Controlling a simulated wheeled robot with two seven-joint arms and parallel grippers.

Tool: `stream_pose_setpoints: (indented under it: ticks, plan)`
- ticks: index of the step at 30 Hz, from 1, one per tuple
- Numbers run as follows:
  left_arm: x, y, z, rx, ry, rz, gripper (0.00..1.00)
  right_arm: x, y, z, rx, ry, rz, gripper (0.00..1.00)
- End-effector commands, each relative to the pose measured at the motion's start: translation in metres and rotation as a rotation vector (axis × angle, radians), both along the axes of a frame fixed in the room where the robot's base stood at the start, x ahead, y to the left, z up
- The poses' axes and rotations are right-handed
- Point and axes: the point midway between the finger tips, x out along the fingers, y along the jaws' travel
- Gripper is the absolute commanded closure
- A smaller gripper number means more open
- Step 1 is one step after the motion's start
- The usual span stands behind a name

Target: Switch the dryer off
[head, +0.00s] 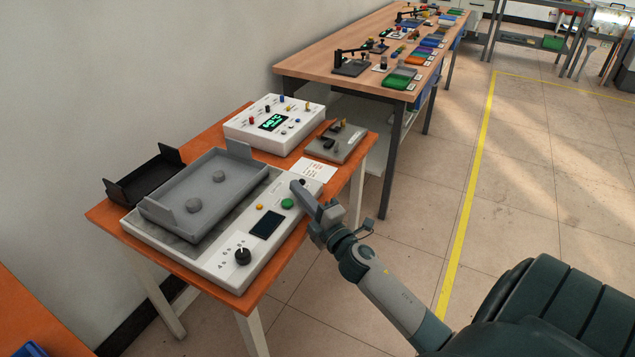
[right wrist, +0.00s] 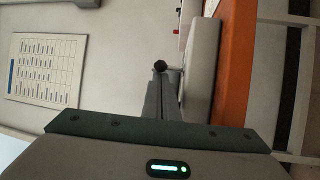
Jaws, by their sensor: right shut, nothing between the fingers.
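The dryer (head: 215,262) is a flat white-grey unit on the orange table in the head view. Its panel carries a black knob (head: 243,256), a dark screen (head: 267,224), a yellow button (head: 259,207) and a green button (head: 288,203). A small black switch or knob (head: 302,182) shows at the panel's far right end. My right gripper (head: 298,188) is shut and empty, its tips right by that end. In the right wrist view a dark round knob (right wrist: 160,66) shows just at the fingertips; contact cannot be told. My left gripper is not in view.
A grey tray (head: 245,153) with two round lumps sits on the dryer, beside a black tray (head: 150,172). A white instrument box (head: 275,124), a grey device (head: 335,144) and a paper card (head: 313,169) stand behind. Open floor (head: 400,235) lies to the right.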

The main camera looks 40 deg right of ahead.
Motion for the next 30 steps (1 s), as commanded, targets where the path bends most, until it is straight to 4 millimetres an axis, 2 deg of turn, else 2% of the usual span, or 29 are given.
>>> stream_pose_setpoints:
  ticks: [5,11,14,24,30]
  plan:
    - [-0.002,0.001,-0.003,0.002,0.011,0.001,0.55,-0.013,0.001,-0.004,0.000,0.001,0.001,1.00]
    - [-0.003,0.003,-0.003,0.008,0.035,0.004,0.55,-0.041,0.003,-0.010,0.001,0.002,0.000,1.00]
    - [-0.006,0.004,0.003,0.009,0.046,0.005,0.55,-0.060,0.004,-0.013,0.001,0.002,-0.001,1.00]
    - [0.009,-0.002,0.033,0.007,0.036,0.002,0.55,-0.124,0.008,-0.025,0.003,0.003,-0.002,1.00]
    - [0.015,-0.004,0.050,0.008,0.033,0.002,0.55,-0.153,0.010,-0.029,0.002,0.003,-0.004,1.00]
